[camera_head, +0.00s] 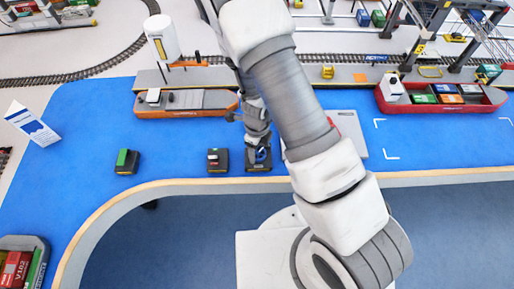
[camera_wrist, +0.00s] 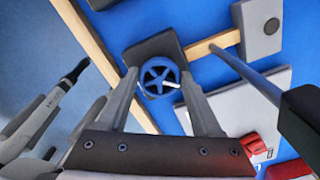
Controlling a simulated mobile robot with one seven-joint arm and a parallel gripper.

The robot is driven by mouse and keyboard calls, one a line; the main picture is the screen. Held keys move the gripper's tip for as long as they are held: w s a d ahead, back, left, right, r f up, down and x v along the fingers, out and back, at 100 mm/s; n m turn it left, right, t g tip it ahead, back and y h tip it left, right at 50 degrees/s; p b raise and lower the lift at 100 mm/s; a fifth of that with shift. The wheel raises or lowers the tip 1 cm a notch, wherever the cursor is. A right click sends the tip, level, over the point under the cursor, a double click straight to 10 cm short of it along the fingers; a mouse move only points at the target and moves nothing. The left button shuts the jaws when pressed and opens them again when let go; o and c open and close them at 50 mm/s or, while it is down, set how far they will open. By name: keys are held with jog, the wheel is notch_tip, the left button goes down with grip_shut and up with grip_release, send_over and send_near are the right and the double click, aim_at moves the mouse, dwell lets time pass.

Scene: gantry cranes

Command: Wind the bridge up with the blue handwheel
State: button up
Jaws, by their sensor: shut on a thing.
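The blue handwheel (camera_wrist: 159,76) is a spoked wheel on a dark box (camera_wrist: 152,46) in the wrist view. It has a small pale piece at its lower right. My gripper (camera_wrist: 160,79) has one finger on each side of the wheel's rim and is shut on it. In the head view the handwheel (camera_head: 263,155) is partly hidden by my gripper (camera_head: 259,148); its dark box (camera_head: 259,168) stands near the table's front edge. I cannot tell which structure is the bridge.
Two dark control boxes, one with a green part (camera_head: 127,161) and one with a red part (camera_head: 218,160), stand to the left. An orange boat (camera_head: 185,112) and a red boat (camera_head: 470,107) lie behind. A grey-white panel (camera_head: 350,125) is partly hidden by my arm.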

aim_at(257, 152)
dwell(0.3)
jog(key=o, duration=1.4)
jog(key=shift+c, duration=0.2)
jog(key=shift+r, duration=0.15)
notch_tip(257, 152, up, 17)
jog(key=p, duration=0.4)
jog(key=shift+p, duration=0.35)
jog(key=shift+r, duration=0.1)
